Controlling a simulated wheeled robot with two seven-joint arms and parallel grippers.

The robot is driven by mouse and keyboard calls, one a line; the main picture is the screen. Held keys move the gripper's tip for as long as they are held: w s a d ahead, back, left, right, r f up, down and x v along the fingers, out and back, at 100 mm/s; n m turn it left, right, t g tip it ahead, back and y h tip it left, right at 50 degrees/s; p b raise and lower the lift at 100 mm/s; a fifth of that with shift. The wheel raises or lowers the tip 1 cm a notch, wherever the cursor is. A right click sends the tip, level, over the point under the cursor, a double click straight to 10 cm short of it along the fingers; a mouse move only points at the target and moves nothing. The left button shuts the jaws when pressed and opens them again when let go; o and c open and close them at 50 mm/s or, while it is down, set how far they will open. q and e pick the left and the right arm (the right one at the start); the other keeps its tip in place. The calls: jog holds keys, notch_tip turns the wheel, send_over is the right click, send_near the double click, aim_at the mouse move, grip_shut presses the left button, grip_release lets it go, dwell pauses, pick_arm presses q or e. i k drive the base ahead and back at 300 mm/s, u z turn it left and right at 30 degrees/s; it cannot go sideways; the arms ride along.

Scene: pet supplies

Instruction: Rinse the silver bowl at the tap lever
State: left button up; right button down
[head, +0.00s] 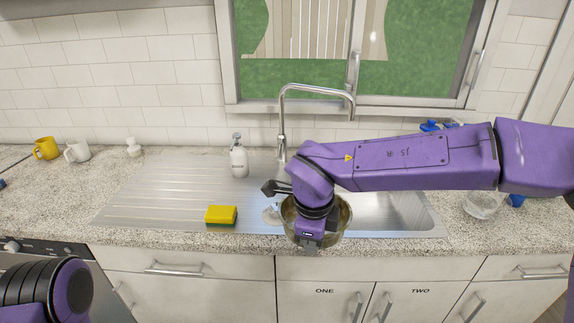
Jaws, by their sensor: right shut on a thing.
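The silver bowl (343,222) is over the sink basin, below and a little right of the tap. My right gripper (310,242) is shut on the bowl; the wrist hides much of the bowl and the fingertips. The tap (282,125) is a tall chrome spout that bends to the right, its outlet above my right forearm. I cannot make out its lever; my right arm covers the area around the tap's base. I cannot tell whether water runs. Only part of my left arm shows at the lower left, and its gripper is out of view.
A yellow and green sponge (221,215) lies on the drainboard (150,205). A white soap bottle (239,158) stands left of the tap. Yellow (46,148) and white (77,152) mugs stand far left. A clear container (482,204) sits right of the basin (400,212).

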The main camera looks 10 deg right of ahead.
aim_at(281, 145)
jog(key=z, duration=0.05)
jog(key=i, duration=1)
jog(key=u, duration=0.05)
